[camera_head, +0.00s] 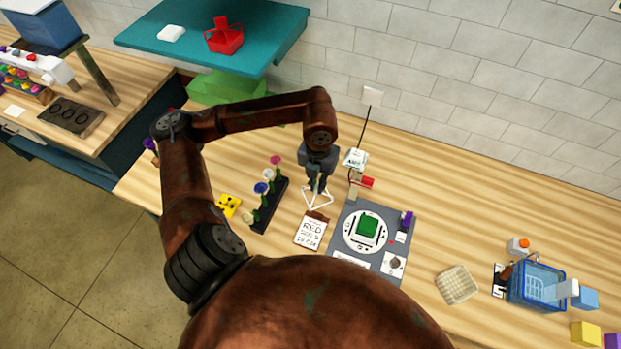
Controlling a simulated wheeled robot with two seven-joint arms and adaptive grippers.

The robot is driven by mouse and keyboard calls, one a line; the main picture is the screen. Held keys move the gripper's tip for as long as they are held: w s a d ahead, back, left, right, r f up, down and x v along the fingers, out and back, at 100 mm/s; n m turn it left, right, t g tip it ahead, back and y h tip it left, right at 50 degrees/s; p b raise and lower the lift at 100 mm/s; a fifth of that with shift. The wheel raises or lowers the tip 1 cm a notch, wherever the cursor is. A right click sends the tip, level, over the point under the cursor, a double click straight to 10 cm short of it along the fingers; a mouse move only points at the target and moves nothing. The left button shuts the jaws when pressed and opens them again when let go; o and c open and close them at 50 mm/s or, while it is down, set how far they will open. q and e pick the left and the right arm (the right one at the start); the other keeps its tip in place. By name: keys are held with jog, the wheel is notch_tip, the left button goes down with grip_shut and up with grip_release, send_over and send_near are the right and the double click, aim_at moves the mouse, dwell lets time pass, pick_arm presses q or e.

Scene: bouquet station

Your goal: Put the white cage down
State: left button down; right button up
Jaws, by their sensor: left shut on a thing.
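My left gripper (318,182) hangs over the wooden counter, pointing down. It is shut on the white cage (318,201), a small frame of thin white bars that shows just below the fingertips. The cage is over the counter between the dark flower rack and the grey mat; whether it touches the counter I cannot tell. The fingers hide its upper part. My right gripper is not in view.
A card reading RED (311,231) lies just below the cage. The grey mat (345,213) holds a round white dial with a green block (367,226). The flower rack (270,206) stands left. A woven basket (456,284) and blue crate (536,285) stand right.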

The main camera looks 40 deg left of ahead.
pick_arm(q)
jog(key=w+a+f+p, duration=0.1)
jog(key=w+a+f, duration=0.1)
jog(key=f, duration=0.1)
jog(key=w+a+f+p, duration=0.1)
jog(key=w+a+f, duration=0.1)
jog(key=a+f, duration=0.1)
jog(key=w+a+f+p, duration=0.1)
jog(key=w+a+f, duration=0.1)
jog(key=f, duration=0.3)
jog(key=shift+a, duration=0.3)
jog(key=shift+f, duration=0.1)
jog(key=shift+f+b, duration=0.2)
jog(key=shift+b, duration=0.1)
jog(key=c, duration=2.1)
grip_release()
jog(key=shift+r, duration=0.1)
jog(key=shift+r, duration=0.1)
